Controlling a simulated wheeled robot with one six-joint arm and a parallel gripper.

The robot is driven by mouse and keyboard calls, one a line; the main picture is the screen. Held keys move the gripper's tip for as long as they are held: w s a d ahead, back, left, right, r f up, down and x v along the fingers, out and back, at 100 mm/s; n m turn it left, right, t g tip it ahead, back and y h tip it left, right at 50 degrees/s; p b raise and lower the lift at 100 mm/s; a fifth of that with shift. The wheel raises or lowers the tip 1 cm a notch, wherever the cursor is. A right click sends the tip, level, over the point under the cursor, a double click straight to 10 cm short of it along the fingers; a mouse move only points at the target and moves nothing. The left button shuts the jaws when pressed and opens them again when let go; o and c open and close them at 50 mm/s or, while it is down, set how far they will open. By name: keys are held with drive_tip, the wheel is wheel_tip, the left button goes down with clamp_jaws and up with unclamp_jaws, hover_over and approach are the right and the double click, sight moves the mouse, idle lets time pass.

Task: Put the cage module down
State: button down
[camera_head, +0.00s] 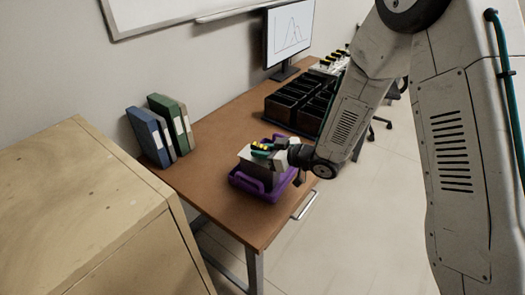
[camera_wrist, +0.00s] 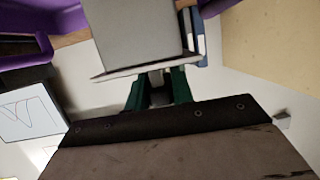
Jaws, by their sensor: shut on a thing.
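The cage module (camera_head: 258,169), a grey box with yellow and black parts on top, is at the purple tray (camera_head: 245,184) on the near end of the brown desk. My gripper (camera_head: 279,154) is at the module's upper right side and is shut on it. In the wrist view the green fingers of my gripper (camera_wrist: 160,84) meet the edge of the grey module (camera_wrist: 135,35). Purple tray parts (camera_wrist: 25,45) show beyond it. The module's underside is hidden, so I cannot tell whether it rests in the tray or hangs just above it.
The brown desk (camera_head: 215,127) runs along the wall. Black bins (camera_head: 290,103) stand behind the tray, with a monitor (camera_head: 290,33) further back. Blue and green binders (camera_head: 170,122) stand at the left. A wooden cabinet (camera_head: 85,215) is at the near left. Desk between binders and tray is clear.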

drive_tip(key=shift+f, duration=0.3)
drive_tip(key=c, duration=1.2)
unclamp_jaws()
